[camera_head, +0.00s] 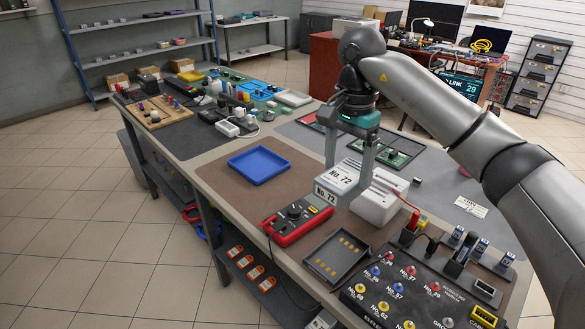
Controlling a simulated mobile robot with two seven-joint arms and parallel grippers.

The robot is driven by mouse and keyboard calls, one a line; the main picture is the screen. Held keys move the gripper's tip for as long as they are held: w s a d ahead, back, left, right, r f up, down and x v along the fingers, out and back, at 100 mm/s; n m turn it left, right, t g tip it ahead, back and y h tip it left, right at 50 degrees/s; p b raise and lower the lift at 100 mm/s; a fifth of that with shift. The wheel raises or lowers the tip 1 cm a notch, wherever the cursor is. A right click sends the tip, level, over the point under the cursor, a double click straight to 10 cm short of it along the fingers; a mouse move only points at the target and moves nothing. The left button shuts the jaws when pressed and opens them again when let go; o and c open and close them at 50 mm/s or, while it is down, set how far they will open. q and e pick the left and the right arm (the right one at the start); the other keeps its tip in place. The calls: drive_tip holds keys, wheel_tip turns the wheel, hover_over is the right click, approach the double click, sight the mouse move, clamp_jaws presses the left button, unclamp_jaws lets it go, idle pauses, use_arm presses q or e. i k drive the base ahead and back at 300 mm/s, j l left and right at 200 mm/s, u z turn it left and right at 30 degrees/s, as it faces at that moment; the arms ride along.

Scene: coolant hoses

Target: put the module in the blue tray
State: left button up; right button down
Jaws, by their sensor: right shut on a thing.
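The module (337,181), a pale block marked "No. 72", is between the fingers of my right gripper (348,168). The gripper reaches down from above and is shut on it. The module appears to be above the bench, in front of a pale, slotted box (380,202). The box is partly hidden behind the module and a finger, and I cannot tell whether they touch. The blue tray (258,165) lies empty on the brown mat, to the left of the gripper. My left gripper is not in view.
A red multimeter (297,219) lies between the tray and the front right. A dark open tray (337,257) and a black panel with coloured sockets (405,290) are at the near right. The brown mat (218,181) is bare around the blue tray.

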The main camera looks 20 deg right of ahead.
sight(264, 169)
drive_tip(key=i+j+z, duration=0.3)
drive_tip(key=i+j, duration=0.35)
drive_tip(key=i, duration=0.15)
drive_tip(key=i+j+z, duration=0.25)
drive_tip(key=i+j, duration=0.5)
